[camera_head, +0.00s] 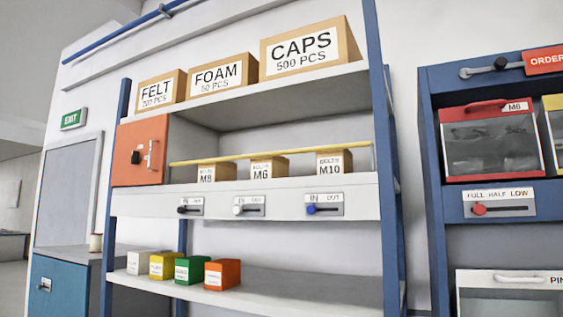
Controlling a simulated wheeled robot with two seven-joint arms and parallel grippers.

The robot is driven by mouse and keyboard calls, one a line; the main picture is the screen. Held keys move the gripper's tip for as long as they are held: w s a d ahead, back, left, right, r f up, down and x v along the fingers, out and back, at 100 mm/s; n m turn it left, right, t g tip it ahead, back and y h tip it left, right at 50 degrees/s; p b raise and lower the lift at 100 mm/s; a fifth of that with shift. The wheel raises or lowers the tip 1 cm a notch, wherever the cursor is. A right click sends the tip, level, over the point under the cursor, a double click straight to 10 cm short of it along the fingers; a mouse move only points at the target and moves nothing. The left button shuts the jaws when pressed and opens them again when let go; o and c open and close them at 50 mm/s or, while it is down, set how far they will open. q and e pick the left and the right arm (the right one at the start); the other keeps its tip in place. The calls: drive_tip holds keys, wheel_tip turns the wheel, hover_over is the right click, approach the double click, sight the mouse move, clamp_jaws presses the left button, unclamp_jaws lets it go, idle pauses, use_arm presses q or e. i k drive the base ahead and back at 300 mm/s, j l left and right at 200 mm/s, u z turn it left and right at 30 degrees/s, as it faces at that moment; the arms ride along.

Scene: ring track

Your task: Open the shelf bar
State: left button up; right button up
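A thin yellow shelf bar (260,155) runs across the front of the middle shelf. Its left end meets the orange cabinet (140,152), and its right end is at the blue right post (385,150). It passes in front of boxes marked M8 (207,173), M6 (262,169) and M10 (328,164). The white shelf edge (275,206) below carries three sliders marked IN and OUT, with a black knob (183,209), a white knob (238,210) and a blue knob (312,209). Neither gripper is in view.
Boxes marked FELT, FOAM and CAPS (308,46) stand on the top shelf. Small coloured boxes stand on the lower shelf (320,292). A blue rack (437,200) with clear-fronted bins stands at right. A grey cabinet with a blue door (60,288) stands at lower left.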

sight(368, 143)
drive_tip(key=i+j, duration=0.2)
drive_tip(key=i, duration=0.25)
drive_tip(key=z, duration=1.25)
drive_tip(key=j+z, duration=0.5)
drive_tip(key=k+j+z, duration=0.1)
drive_tip(key=j+z, duration=0.35)
drive_tip(key=k+j+z, duration=0.15)
drive_tip(key=j+z, duration=0.35)
drive_tip(key=k+j+z, duration=0.2)
drive_tip(key=j+z, duration=0.25)
drive_tip(key=l, duration=0.1)
